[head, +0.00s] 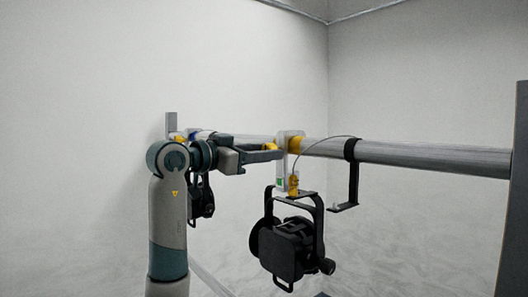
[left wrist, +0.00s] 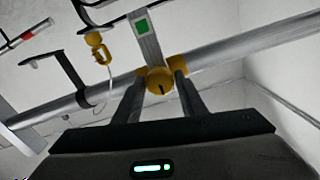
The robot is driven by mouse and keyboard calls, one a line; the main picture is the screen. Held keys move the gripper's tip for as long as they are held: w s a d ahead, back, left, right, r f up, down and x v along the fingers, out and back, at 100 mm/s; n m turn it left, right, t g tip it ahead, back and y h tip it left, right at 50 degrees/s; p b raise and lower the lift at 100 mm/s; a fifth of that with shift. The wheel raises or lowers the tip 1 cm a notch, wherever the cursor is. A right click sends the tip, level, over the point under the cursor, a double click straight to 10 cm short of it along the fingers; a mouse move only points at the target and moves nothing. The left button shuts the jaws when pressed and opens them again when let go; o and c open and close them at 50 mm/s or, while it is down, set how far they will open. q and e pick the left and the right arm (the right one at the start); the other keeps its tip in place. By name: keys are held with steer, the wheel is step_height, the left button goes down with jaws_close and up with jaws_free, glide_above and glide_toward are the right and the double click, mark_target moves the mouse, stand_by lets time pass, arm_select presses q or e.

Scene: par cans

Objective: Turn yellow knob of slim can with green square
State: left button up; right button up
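The black slim can (head: 287,250) hangs in its bracket from a pale clamp (head: 290,137) on the pipe. The clamp carries a green square (head: 279,182), which also shows in the left wrist view (left wrist: 142,26). The yellow knob (left wrist: 159,81) is round with a dark slot and sits at the pipe below the green square in that view. My left gripper (head: 277,149) reaches the clamp from the left. Its fingers (left wrist: 158,88) stand apart, one on each side of the knob. Whether they press on it cannot be told. My right gripper is not in view.
The grey pipe (head: 430,158) runs across behind the clamp, with a black hook bracket (head: 353,180) to the right. A thin cable arches to it from the clamp area. Another black can (head: 201,198) hangs behind my left arm. A dark upright (head: 514,190) stands at far right.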

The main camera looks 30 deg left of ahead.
arm_select(q)
steer(key=c, duration=0.6)
steer(key=shift+o, duration=0.2)
steer(key=shift+m, duration=0.4)
